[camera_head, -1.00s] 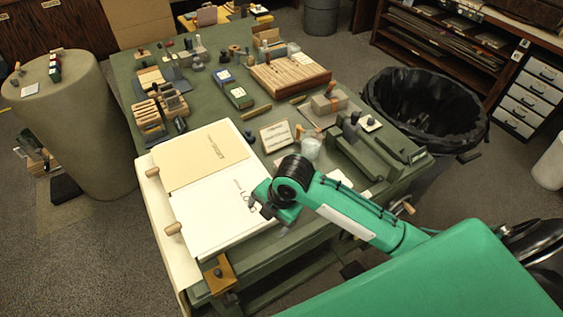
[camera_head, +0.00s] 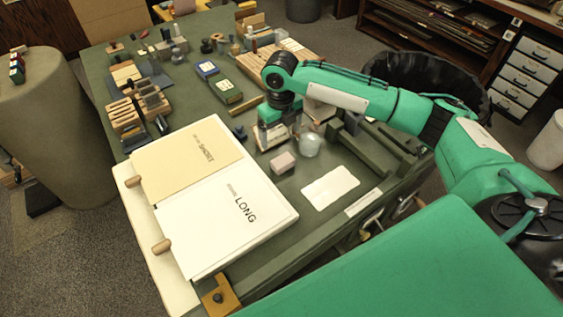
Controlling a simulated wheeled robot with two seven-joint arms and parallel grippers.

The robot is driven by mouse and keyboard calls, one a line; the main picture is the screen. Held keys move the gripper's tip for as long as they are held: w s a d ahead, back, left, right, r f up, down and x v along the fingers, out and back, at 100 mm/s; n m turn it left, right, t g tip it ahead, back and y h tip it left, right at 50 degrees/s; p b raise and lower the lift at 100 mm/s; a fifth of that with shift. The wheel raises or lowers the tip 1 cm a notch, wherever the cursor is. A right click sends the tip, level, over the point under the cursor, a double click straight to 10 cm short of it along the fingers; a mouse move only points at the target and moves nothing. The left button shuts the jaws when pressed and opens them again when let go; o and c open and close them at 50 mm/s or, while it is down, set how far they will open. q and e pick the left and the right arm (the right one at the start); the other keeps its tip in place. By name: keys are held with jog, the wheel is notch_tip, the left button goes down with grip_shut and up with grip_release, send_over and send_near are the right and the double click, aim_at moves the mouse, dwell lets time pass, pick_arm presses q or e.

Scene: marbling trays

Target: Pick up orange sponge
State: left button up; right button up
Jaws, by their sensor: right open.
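My right gripper (camera_head: 276,138) is open and points down over the far middle of the green table. Its fingertips are small and partly hidden by the wrist. I see no clearly orange sponge. A small pinkish block (camera_head: 282,163) lies on the table just in front of the gripper, apart from it; I cannot tell if it is the sponge. The area behind my right forearm, where a grey block on an orange-brown base stood, is mostly hidden. My left gripper is not in view.
A whitish translucent lump (camera_head: 309,145) is close to the right of the gripper. A white board labelled LONG (camera_head: 236,228) and a tan sheet labelled SHORT (camera_head: 190,160) lie on the left. A white card (camera_head: 330,187) lies in front. Wooden racks and small boxes crowd the far side.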

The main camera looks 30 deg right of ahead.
send_over(283, 160)
jog(key=f, duration=0.6)
jog(key=shift+w+a+f, duration=0.2)
jog(key=shift+w+f, duration=0.05)
jog(key=shift+w, duration=0.1)
jog(key=f, duration=0.1)
jog(key=f+p, duration=0.1)
jog(key=f, duration=0.2)
jog(key=shift+s+d+f+p, duration=0.1)
jog(key=shift+s+d+p, duration=0.1)
jog(key=shift+s+p, duration=0.15)
jog(key=shift+f, duration=0.55)
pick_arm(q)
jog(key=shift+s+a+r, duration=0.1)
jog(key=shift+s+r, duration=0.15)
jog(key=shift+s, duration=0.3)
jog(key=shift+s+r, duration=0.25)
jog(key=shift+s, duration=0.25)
pick_arm(e)
jog(key=c, duration=0.8)
